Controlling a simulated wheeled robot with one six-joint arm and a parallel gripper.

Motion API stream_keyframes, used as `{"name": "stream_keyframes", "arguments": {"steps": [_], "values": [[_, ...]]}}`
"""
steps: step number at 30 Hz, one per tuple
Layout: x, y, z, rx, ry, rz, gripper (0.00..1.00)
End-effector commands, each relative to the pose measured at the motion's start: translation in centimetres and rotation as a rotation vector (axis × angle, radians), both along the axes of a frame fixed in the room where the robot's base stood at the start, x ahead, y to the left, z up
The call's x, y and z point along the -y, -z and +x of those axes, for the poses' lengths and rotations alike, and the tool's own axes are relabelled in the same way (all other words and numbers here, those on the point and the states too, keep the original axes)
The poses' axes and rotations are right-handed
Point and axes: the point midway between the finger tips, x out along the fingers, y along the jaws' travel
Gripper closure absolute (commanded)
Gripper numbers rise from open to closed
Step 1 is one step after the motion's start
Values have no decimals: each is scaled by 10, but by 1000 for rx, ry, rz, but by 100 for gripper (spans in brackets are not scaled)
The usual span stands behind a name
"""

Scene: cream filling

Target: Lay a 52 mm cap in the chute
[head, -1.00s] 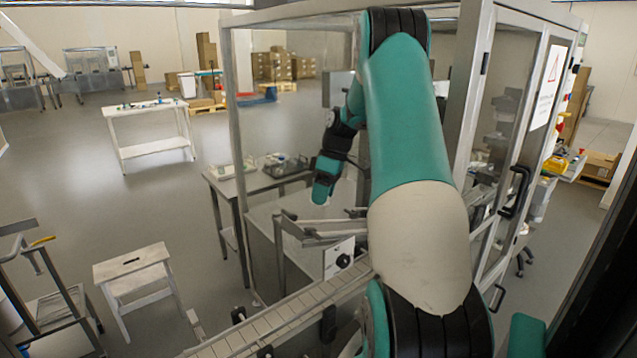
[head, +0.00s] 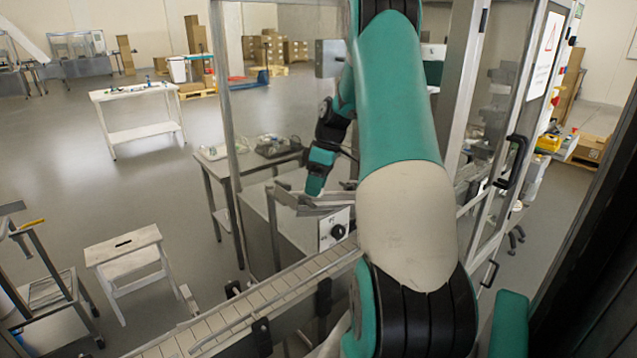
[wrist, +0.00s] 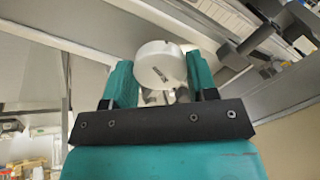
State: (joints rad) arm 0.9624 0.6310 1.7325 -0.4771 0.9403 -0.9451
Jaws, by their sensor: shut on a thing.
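A round white cap (wrist: 160,65) with a small dark mark is held between the two teal fingers of my gripper (wrist: 160,82) in the wrist view. In the head view, my gripper (head: 315,187) points down just above the metal chute (head: 322,208) inside the machine frame. The cap cannot be made out there. The picture is too small to tell whether the cap touches the chute.
A conveyor (head: 250,300) runs below the chute, beside a white panel with a black knob (head: 338,231). A side table (head: 222,168) with trays stands behind the frame. A white step stool (head: 125,245) is at left. A glazed machine door (head: 505,110) is at right.

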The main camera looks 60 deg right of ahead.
Motion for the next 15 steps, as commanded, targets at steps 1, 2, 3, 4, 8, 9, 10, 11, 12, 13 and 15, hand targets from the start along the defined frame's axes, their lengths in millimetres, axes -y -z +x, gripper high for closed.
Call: {"name": "stream_keyframes", "arguments": {"steps": [1,2,3,4,8,9,10,11,12,13,15], "values": [[-1,4,0,0,0,0,69],[-1,4,0,0,0,0,69],[-1,4,0,0,0,0,69],[-2,5,0,0,0,0,69],[-2,4,0,0,0,0,69],[-2,4,0,0,0,0,69],[-2,4,0,0,0,0,69],[-2,4,0,0,0,0,69],[-2,4,0,0,0,0,41],[-2,4,0,0,0,0,34],[-2,4,0,0,0,0,18]]}}
